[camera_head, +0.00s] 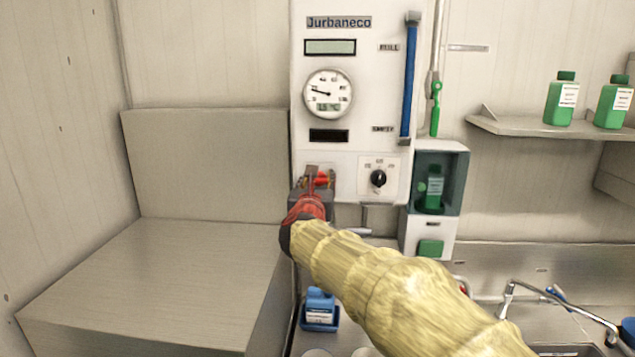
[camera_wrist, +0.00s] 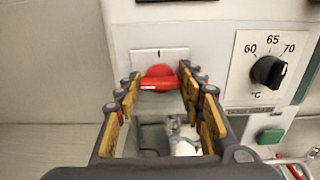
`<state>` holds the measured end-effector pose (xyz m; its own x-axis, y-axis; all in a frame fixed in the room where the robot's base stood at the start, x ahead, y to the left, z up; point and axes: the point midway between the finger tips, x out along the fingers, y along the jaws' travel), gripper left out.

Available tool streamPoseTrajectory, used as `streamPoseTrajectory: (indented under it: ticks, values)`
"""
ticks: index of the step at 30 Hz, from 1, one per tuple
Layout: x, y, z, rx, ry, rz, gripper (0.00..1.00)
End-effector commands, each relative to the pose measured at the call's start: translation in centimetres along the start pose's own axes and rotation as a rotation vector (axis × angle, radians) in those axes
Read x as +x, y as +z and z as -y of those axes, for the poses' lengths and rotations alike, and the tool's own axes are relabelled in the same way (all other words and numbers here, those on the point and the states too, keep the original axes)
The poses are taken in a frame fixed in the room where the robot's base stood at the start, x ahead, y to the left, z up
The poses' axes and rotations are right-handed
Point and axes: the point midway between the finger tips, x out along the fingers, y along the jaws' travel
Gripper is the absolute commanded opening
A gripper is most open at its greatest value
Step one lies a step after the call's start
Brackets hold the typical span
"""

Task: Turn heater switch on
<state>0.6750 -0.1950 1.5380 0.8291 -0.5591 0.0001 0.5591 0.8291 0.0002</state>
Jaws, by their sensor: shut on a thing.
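The heater switch is a red rotary knob on a pale plate on the front of the white machine. In the wrist view the red heater switch (camera_wrist: 158,78) sits between my fingertips, its grip bar lying about level, with a short dark mark on the plate above it. My gripper (camera_wrist: 158,84) is shut on the switch, one finger at each side. In the head view my red and grey gripper (camera_head: 314,182) reaches the machine's lower left, and the red of the switch (camera_head: 321,181) shows partly past the fingers.
The white machine (camera_head: 360,100) carries a round gauge (camera_head: 328,94) and a black temperature dial (camera_head: 378,178), also in the wrist view (camera_wrist: 268,72). A green button (camera_head: 431,248) is lower right. A grey block (camera_head: 160,280) fills the left.

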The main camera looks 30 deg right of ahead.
Motion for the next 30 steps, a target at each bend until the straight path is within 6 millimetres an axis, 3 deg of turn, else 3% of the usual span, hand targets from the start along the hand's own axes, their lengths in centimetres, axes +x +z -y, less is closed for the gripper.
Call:
streamPoseTrajectory:
  ticks: [6,16,30]
  values:
    - [0.0,0.01,-0.02,0.0,0.0,0.0,0.14]
    - [0.01,-0.25,0.02,0.058,0.0,0.001,0.14]
    - [0.02,-0.67,0.19,0.433,0.001,0.002,0.14]
